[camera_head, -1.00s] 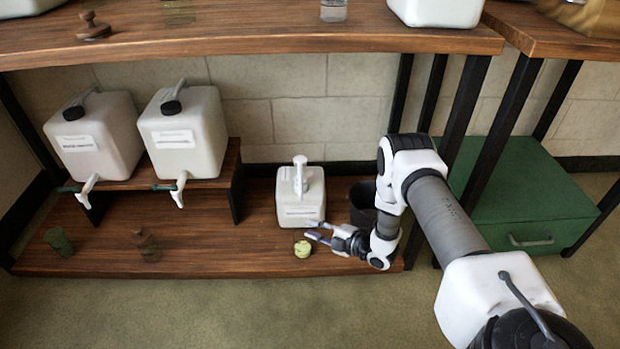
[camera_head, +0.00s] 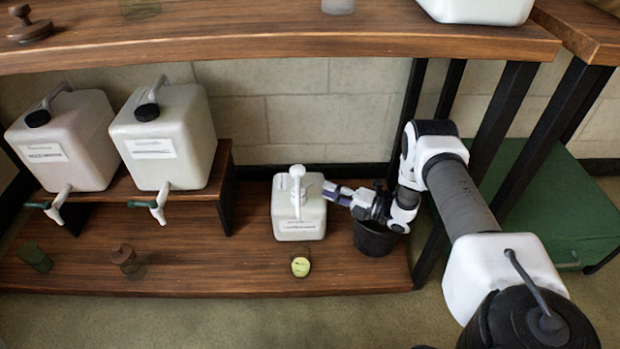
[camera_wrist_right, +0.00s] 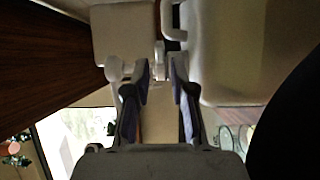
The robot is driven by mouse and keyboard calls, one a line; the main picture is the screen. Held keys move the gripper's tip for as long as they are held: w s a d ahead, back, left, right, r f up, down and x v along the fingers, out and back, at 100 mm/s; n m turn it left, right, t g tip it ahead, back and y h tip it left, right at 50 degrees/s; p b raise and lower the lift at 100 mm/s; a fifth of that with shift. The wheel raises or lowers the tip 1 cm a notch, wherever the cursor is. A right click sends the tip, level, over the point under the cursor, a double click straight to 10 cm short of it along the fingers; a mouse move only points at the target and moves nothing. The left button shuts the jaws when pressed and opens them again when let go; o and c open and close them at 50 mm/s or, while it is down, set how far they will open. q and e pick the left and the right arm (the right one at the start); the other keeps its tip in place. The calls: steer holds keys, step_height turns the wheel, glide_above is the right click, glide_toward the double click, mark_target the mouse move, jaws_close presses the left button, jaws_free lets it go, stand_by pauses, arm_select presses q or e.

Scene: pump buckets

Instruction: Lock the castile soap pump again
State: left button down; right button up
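A white pump bucket (camera_head: 299,218) with a label too small to read stands upright on the lower shelf. Its white pump head (camera_head: 297,172) rises from the top; whether it is locked I cannot tell. My right gripper (camera_head: 332,193) is just right of the pump, fingers pointing left toward it, at about the height of the bucket's top. In the right wrist view the gripper (camera_wrist_right: 162,72) has its two purple-padded fingers apart. Pale parts show beyond the tips, but I cannot tell whether a finger touches the pump. My left gripper is out of view.
A dark bin (camera_head: 374,238) stands right of the pump bucket, under my right wrist. A small yellow-green item (camera_head: 300,267) lies in front. Two white jugs with taps (camera_head: 165,135) stand on a riser at left. The upper shelf (camera_head: 250,45) overhangs; a black post (camera_head: 405,120) rises behind my arm.

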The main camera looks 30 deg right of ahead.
mark_target(312, 184)
steer(key=b+x, duration=0.3)
steer(key=x, duration=0.3)
steer(key=shift+w+f, duration=0.1)
steer(key=shift+f, duration=0.1)
steer(key=shift+w+a+r, duration=0.15)
steer(key=shift+w+a, duration=0.1)
steer(key=shift+w, duration=0.1)
steer(key=shift+c, duration=0.4)
jaws_close()
steer(key=shift+s+r, duration=0.1)
